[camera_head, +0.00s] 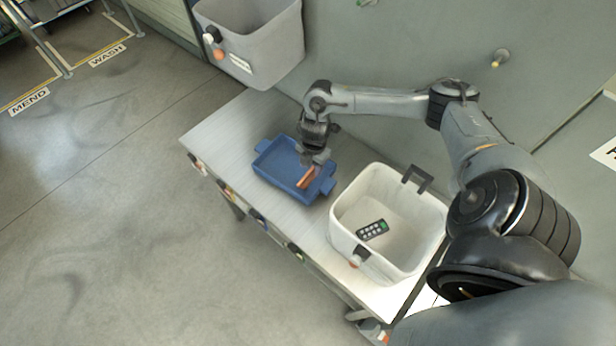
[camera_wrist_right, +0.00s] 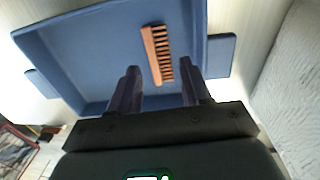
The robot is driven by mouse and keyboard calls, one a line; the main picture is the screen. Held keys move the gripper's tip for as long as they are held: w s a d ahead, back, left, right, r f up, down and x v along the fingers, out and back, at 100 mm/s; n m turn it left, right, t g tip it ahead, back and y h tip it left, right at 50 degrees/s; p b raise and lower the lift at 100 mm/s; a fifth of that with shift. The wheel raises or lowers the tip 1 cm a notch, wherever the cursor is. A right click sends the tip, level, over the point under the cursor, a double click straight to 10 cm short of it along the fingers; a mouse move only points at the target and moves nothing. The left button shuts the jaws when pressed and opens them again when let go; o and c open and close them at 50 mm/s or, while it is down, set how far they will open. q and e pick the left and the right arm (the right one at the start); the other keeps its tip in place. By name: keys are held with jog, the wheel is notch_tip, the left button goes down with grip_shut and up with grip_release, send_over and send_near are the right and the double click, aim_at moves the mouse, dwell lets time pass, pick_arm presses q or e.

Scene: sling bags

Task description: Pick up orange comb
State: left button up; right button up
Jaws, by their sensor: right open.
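The orange comb (camera_wrist_right: 157,54) lies in the blue tray (camera_wrist_right: 75,58), its teeth facing right in the right wrist view. In the head view the comb (camera_head: 306,177) shows at the right end of the tray (camera_head: 279,171), partly hidden by my gripper. My right gripper (camera_wrist_right: 164,82) is open over the tray. In the wrist view the comb's near end lies between the two fingertips, closer to the right one. In the head view my right gripper (camera_head: 313,160) points down at the comb. I cannot tell whether it touches. My left gripper is out of view.
A white bin (camera_head: 343,235) with a dark remote (camera_head: 372,230) in it stands right of the tray on the table (camera_head: 215,131). A grey bin (camera_head: 291,45) is mounted behind the table. The table's left end is clear.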

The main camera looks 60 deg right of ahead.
aim_at(310, 175)
jog(key=f, duration=0.5)
jog(key=shift+w+d, duration=0.2)
jog(key=shift+w, duration=0.05)
jog(key=shift+r, duration=0.1)
